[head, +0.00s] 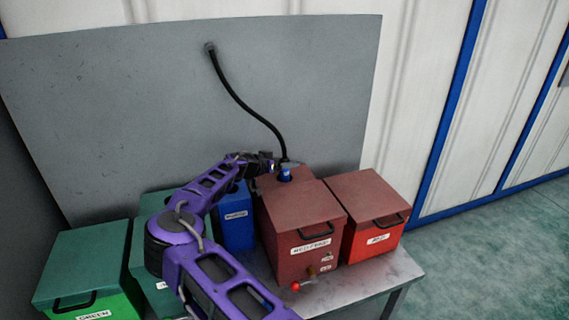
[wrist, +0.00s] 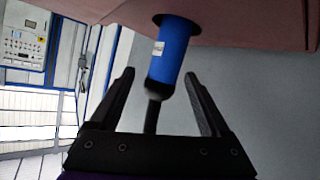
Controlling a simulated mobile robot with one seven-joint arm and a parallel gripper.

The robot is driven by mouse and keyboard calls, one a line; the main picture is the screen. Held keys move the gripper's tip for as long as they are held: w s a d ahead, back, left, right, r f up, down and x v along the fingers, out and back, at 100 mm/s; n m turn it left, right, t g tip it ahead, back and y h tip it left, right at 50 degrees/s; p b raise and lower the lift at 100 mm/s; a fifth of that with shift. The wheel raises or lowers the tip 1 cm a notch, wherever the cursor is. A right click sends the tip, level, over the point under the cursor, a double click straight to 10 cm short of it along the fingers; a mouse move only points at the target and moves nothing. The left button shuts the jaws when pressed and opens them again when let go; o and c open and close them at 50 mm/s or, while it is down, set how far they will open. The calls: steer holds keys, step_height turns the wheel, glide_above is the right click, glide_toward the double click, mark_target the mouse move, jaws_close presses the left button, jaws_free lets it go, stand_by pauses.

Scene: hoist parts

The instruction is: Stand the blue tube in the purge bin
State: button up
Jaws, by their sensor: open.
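The blue tube (head: 286,174) stands in a hole in the top of the dark red bin (head: 290,240), whose front label is hard to read but may name it the purge bin. A black hose (head: 243,103) runs from the tube's upper end to the grey panel. In the wrist view, the blue tube (wrist: 172,50) enters a round hole in the reddish-brown lid (wrist: 235,22). My gripper (wrist: 160,73) is open, with a finger on each side of the tube's hose end and visible gaps. In the head view, my gripper (head: 270,163) is just left of the tube.
A red bin (head: 370,243) stands right of the dark red one. A blue bin (head: 237,228) is to its left, partly behind my arm. Green bins (head: 90,262) stand at the far left. The grey panel (head: 320,90) rises behind. A red-knobbed lever (head: 296,286) sticks out in front.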

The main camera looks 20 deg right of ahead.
jaws_close()
step_height(320, 180, up, 14)
steer(key=p, duration=0.2)
stand_by(1.4)
